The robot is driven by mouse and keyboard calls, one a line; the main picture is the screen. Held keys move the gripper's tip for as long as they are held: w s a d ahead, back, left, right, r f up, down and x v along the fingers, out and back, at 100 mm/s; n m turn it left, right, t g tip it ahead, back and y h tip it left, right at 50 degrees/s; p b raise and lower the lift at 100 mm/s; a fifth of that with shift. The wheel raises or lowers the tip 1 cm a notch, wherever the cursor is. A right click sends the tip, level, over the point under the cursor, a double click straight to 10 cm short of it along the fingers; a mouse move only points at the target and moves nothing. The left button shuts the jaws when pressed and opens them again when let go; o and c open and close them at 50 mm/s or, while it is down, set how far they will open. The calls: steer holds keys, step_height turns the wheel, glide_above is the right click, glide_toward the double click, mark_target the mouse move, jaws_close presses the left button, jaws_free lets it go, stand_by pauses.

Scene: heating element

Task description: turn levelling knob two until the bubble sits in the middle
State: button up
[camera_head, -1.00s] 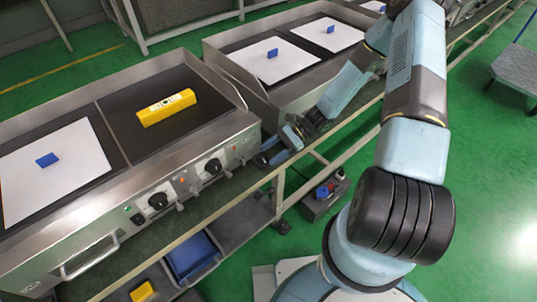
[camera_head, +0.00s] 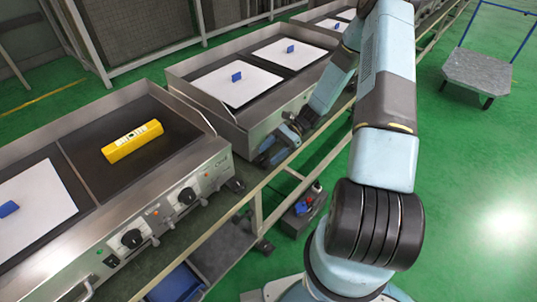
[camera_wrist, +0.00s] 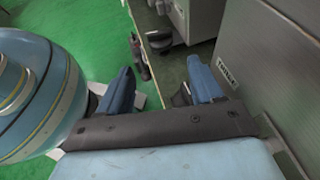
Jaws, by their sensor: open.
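A yellow spirit level (camera_head: 132,143) lies on the dark right half of the near griddle's top (camera_head: 85,165). Its bubble is too small to read. A dark foot or knob (camera_head: 237,185) shows low at this griddle's right front corner. No number is readable on it. My gripper (camera_head: 268,156) is to the right of that corner, partly hidden by its own links. In the wrist view my gripper (camera_wrist: 160,86) is open, with blue fingers apart and nothing between them. A round black knob (camera_wrist: 158,39) shows beyond the fingertips, apart from them.
The griddle's front has black dials (camera_head: 131,238) and (camera_head: 187,196). A second griddle (camera_head: 240,115) stands behind my gripper, close to it. A steel panel (camera_wrist: 275,70) rises right of the fingers in the wrist view. Open green floor (camera_head: 450,200) lies to the right.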

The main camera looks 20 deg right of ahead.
mark_target(237, 183)
steer(key=shift+a+r, duration=0.1)
steer(key=c, duration=0.3)
steer(key=shift+a+r+h, duration=0.15)
steer(key=shift+r+h, duration=0.05)
steer(key=shift+h, duration=0.3)
steer(key=shift+c, duration=0.8)
steer(key=shift+w+a+r+t+h, duration=0.1)
steer(key=shift+w+r+t+h, duration=0.15)
steer(key=shift+r+h, duration=0.25)
steer(key=shift+w+a+r+t+h, duration=0.1)
steer(key=shift+r+t+h, duration=0.2)
steer(key=shift+h, duration=0.4)
steer(key=c, duration=0.4)
steer(key=shift+w+r+t+h, duration=0.15)
steer(key=shift+r+t+h, duration=0.15)
steer(key=shift+h, duration=0.1)
steer(key=c, duration=0.3)
steer(key=shift+a, duration=0.1)
jaws_close()
steer(key=x, duration=1)
steer(key=shift+a, duration=0.1)
steer(key=shift+s+a, duration=0.25)
steer(key=shift+a, duration=0.25)
steer(key=shift+s+a, duration=0.25)
steer(key=shift+a, duration=0.25)
steer(key=shift+s+a, duration=0.2)
steer(key=shift+a, duration=0.5)
